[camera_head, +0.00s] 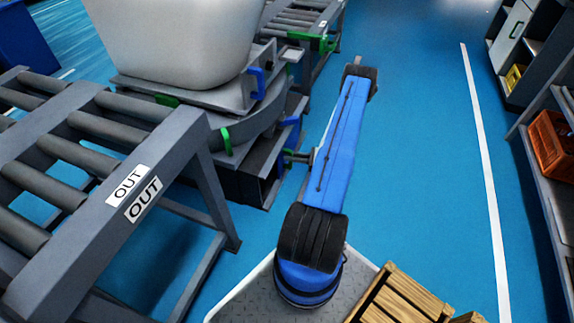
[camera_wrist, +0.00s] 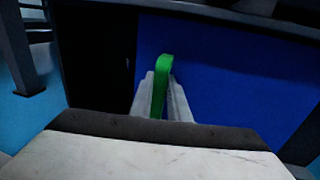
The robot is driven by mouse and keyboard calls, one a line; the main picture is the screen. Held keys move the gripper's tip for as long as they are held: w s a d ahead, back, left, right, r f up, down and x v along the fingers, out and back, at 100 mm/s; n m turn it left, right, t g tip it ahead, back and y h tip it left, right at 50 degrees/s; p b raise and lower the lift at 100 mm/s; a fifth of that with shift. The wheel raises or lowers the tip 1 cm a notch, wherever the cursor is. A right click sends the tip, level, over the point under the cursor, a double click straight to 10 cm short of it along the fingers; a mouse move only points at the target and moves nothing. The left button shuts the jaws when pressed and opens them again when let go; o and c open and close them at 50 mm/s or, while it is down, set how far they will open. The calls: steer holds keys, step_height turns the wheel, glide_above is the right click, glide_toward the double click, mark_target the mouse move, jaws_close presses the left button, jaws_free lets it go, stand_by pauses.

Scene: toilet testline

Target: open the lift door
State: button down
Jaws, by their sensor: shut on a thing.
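A green handle (camera_wrist: 164,66) stands upright in the wrist view, between the two light grey fingers of my gripper (camera_wrist: 160,95). The gripper is shut on this handle. A flat blue panel (camera_wrist: 230,80), seemingly the lift door, fills the right behind the handle. A dark area lies to the left of the panel; I cannot tell how far the door is open. In the head view, my gripper (camera_head: 296,157) reaches left from the blue arm to the dark lift base (camera_head: 245,180). The handle is mostly hidden there.
A white rounded toilet body (camera_head: 175,40) sits on top of the lift. A roller conveyor marked OUT (camera_head: 85,150) stands at left, another (camera_head: 300,20) behind. Shelves with an orange crate (camera_head: 553,140) line the right. Blue floor between is clear. A wooden crate (camera_head: 400,295) is in front.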

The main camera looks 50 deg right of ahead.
mark_target(289, 143)
steer(key=w+d, duration=0.1)
steer(key=d, duration=0.2)
steer(key=w+d, duration=0.1)
steer(key=d, duration=0.2)
steer(key=w+d, duration=0.1)
steer(key=d, duration=0.2)
steer(key=shift+w, duration=0.3)
steer(key=c, duration=2)
jaws_free()
steer(key=shift+s+d, duration=0.1)
steer(key=shift+s, duration=0.05)
steer(key=v, duration=1.7)
steer(key=shift+s, duration=0.1)
steer(key=shift+d, duration=0.1)
